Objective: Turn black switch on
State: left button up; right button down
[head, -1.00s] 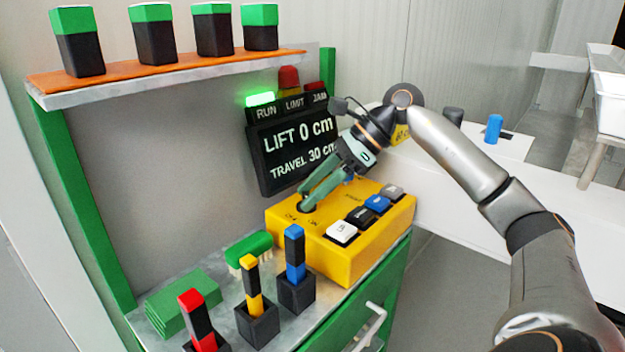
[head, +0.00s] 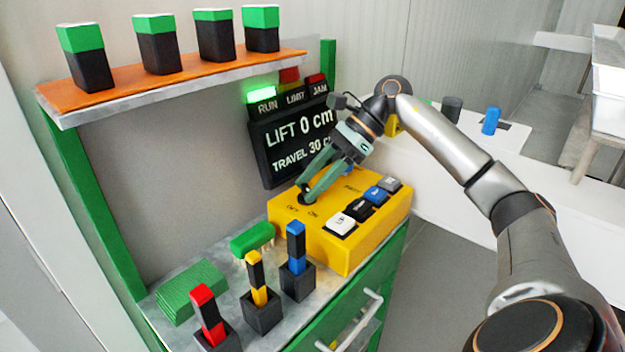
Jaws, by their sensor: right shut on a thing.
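A yellow control box (head: 350,253) sits at the right end of the grey worktop. Its top carries OFF and ON lettering and a row of push buttons, white (head: 341,223), black (head: 359,209), blue (head: 376,196) and grey (head: 390,184). The black switch (head: 303,199) is at the back left of the box top, mostly hidden by my fingers. My right gripper (head: 306,192) reaches down from the right and is shut on the switch. Which way the switch points cannot be told. My left gripper is not in view.
A display (head: 290,140) behind the box reads LIFT 0 cm, TRAVEL 30 cm, with the green RUN lamp (head: 261,94) lit. Red, yellow and blue handled tools stand in black holders at the front. A green brush (head: 252,239) and green pads (head: 190,290) lie left.

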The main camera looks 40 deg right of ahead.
jog(key=shift+c, duration=1.6)
grip_release()
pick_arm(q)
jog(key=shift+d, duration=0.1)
pick_arm(e)
jog(key=shift+r, duration=0.1)
